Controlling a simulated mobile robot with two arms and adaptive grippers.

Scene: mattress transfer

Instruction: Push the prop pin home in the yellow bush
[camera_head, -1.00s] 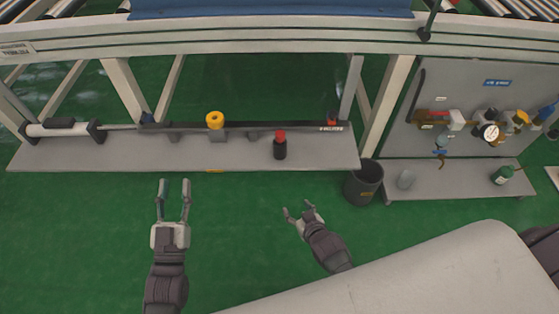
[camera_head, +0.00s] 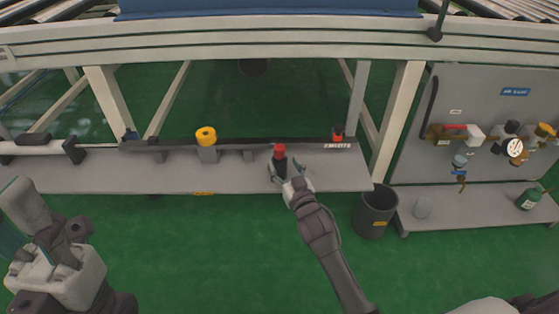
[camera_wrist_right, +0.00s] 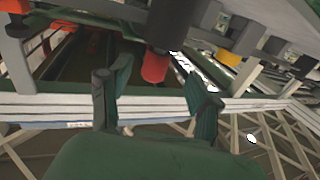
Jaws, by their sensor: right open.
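The prop pin, dark with a red top (camera_head: 280,152), stands upright on the grey shelf (camera_head: 100,177). The yellow bush (camera_head: 206,136) sits on a grey block to its left, at the back of the shelf. My right gripper (camera_head: 287,171) is open at the pin's near side, its fingers on either side of the pin's lower part. In the right wrist view, the pin's red end (camera_wrist_right: 155,68) shows beyond and between the open fingers; contact cannot be told. The yellow bush (camera_wrist_right: 225,57) shows there too. My left gripper (camera_head: 20,225) is large at the lower left, partly cut off.
A dark rail (camera_head: 228,145) runs along the back of the shelf. A grey bin (camera_head: 376,212) stands on the floor right of the shelf. A panel with a gauge (camera_head: 515,148) and valves is farther right. Green floor in front is clear.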

